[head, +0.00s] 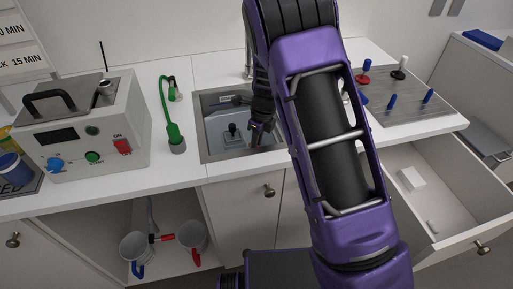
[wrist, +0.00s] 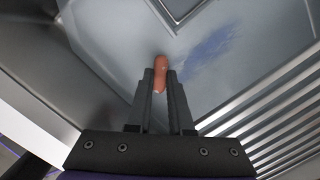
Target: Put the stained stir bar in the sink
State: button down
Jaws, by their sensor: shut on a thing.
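The stir bar (wrist: 161,65) is a short orange-red rod with a pale patch at its lower end in the wrist view. My gripper (wrist: 161,78) is shut on it, with the bar between the fingertips. The grey metal sink (head: 214,142) is set in the white counter in the head view. My gripper (head: 257,131) reaches down over the sink's right part. The wrist view shows the sink floor (wrist: 110,38) beyond the bar; whether the bar touches it I cannot tell. The bar cannot be made out in the head view.
A white control box (head: 95,125) and a green hose (head: 165,105) stand left of the sink. A grey panel with pegs (head: 410,100) lies at the right. An open drawer (head: 445,190) juts out at lower right. A blue smear (wrist: 210,48) marks the sink floor.

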jog(key=shift+f, duration=1.25)
jog(key=shift+f, duration=0.2)
jog(key=c, duration=0.8)
grip_release()
jog(key=shift+r, duration=0.15)
jog(key=r, duration=0.4)
jog(key=d+r, duration=0.1)
jog(key=r, duration=0.3)
jog(key=s+r+p, duration=0.1)
jog(key=r, duration=0.3)
jog(key=shift+d, duration=0.25)
